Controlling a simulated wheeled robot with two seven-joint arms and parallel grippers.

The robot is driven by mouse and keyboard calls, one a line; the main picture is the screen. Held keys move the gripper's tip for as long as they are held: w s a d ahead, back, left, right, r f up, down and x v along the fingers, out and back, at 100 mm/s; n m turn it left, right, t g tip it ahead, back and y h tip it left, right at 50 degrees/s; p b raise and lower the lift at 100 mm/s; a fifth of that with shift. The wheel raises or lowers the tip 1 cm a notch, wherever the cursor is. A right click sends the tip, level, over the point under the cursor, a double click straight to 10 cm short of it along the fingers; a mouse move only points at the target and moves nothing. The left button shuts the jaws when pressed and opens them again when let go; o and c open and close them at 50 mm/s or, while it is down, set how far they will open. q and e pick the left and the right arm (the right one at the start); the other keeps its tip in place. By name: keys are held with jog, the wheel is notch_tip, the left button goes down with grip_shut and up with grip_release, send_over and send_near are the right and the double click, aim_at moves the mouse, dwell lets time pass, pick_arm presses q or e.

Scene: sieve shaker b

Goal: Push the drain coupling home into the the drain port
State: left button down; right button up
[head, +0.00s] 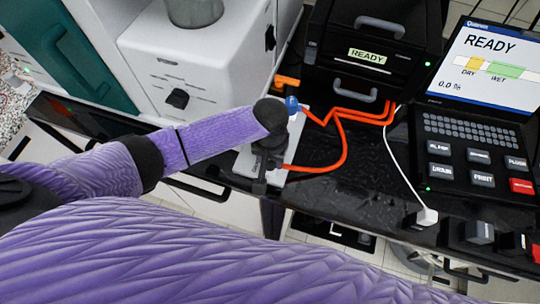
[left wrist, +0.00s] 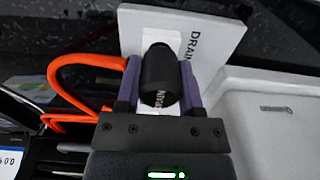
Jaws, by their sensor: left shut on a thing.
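My left gripper (left wrist: 158,75) is shut on the drain coupling (left wrist: 158,85), a black rounded cylinder with white lettering, held between two purple fingers. Beyond it stands a white plate (left wrist: 215,35) lettered "DRAIN". The drain port itself is hidden behind the coupling, so I cannot tell how far in the coupling sits. In the head view my left gripper (head: 268,155) is over the pale plate at the bench's front left, and the coupling is hidden by my wrist. An orange hose (head: 343,152) runs to this spot from the right. My right gripper is not in view.
A white machine (head: 205,70) stands close on the left. A black unit marked "READY" (head: 367,58) stands behind. A control panel with screen (head: 495,65) is at right.

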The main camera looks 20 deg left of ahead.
pick_arm(q)
jog(key=shift+f, duration=0.45)
jog(key=shift+c, duration=0.7)
grip_release()
jog(key=shift+r, duration=0.1)
notch_tip(320, 180, up, 10)
jog(key=p, duration=0.2)
jog(key=shift+p, duration=0.4)
